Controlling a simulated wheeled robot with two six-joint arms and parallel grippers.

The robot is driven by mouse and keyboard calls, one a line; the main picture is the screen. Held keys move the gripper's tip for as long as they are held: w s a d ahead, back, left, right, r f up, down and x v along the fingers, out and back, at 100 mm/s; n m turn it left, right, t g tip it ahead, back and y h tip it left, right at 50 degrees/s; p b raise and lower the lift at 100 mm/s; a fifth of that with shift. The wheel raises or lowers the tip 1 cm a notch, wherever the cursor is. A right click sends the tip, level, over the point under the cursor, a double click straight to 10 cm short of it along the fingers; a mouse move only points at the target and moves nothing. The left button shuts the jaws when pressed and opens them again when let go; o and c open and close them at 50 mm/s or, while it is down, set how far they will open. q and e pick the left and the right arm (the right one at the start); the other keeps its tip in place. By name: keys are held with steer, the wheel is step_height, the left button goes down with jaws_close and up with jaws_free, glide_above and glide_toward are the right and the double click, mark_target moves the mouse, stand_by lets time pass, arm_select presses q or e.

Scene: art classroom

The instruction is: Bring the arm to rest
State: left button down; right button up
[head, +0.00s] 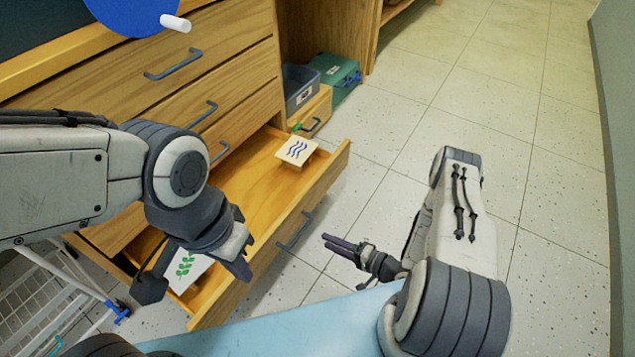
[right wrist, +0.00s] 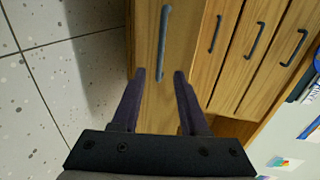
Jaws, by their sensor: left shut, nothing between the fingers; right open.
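My left gripper (head: 243,262) is at the near part of the open bottom drawer, over or beside a white card with a green leaf print (head: 186,268). It is shut with nothing seen in it. My right gripper (head: 328,241) is in front of the open drawer, over the tiled floor, pointing left toward the drawer front. In the right wrist view its two fingers (right wrist: 159,76) are apart and empty, with the drawer front's grey handle (right wrist: 164,45) seen between and beyond them. I cannot tell how far the fingers are from the handle.
The open drawer (head: 330,165) of the wooden cabinet (head: 105,92) also holds a card with blue wavy lines (head: 297,149). A grey bin (head: 301,88) and a green case (head: 335,72) stand beyond. A white wire rack (head: 45,300) is at left. Floor (head: 460,85) at right is clear.

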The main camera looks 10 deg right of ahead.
steer(key=w+a+r+n+g+h+p, duration=0.1)
steer(key=w+r+n+g+h+p, duration=0.1)
steer(key=w+r+n+g+h, duration=0.75)
steer(key=s+a+r+n+t, duration=0.1)
steer(key=s+a+r, duration=0.15)
steer(key=r, duration=0.45)
steer(key=s+a+r+n, duration=0.2)
steer(key=s+r, duration=0.2)
steer(key=r, duration=0.3)
steer(key=s+a+r+n+t, duration=0.1)
steer(key=s+a+r, duration=0.2)
steer(key=r, duration=0.4)
steer(key=s+a+r+n+g+p, duration=0.15)
steer(key=s+r, duration=0.25)
steer(key=s, duration=0.5)
steer(key=s+a+r+n+g+p, duration=0.1)
steer(key=s+r+n+g, duration=0.1)
steer(key=s+r, duration=0.5)
step_height(320, 180, up, 35)
steer(key=s+p, duration=0.1)
steer(key=p, duration=3.6)
steer(key=shift+s, duration=0.35)
